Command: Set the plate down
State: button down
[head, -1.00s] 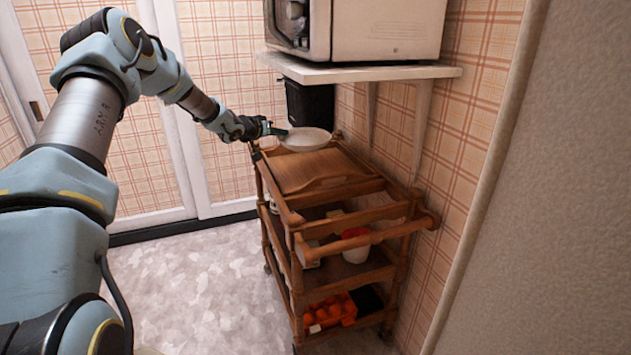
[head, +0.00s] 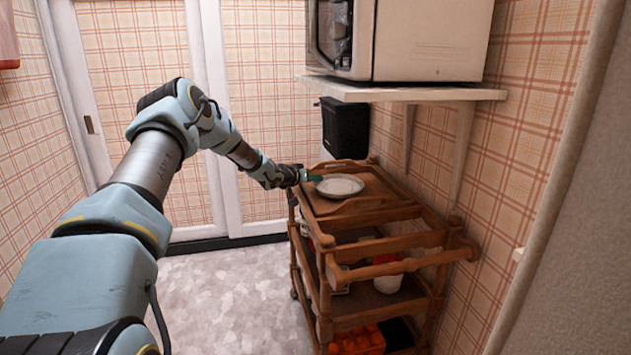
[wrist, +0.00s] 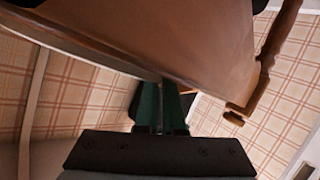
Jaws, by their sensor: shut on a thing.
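A pale round plate (head: 340,186) is over the wooden tray top (head: 355,205) of the cart in the head view, roughly level. I cannot tell whether it rests on the wood or hangs just above it. My gripper (head: 313,178) comes in from the left and is shut on the plate's left rim. In the wrist view, my green fingers (wrist: 162,105) are close together against a large brown surface (wrist: 185,35). The plate cannot be made out clearly there.
The brown wooden cart (head: 440,250) has lower shelves with a white container (head: 388,283) and orange items (head: 355,340). A white wall shelf (head: 400,92) with a microwave (head: 420,40) overhangs on the right. A black bin-like box (head: 345,127) is behind the cart. Floor at left is clear.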

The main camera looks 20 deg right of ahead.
jog(key=c, duration=1)
grip_release()
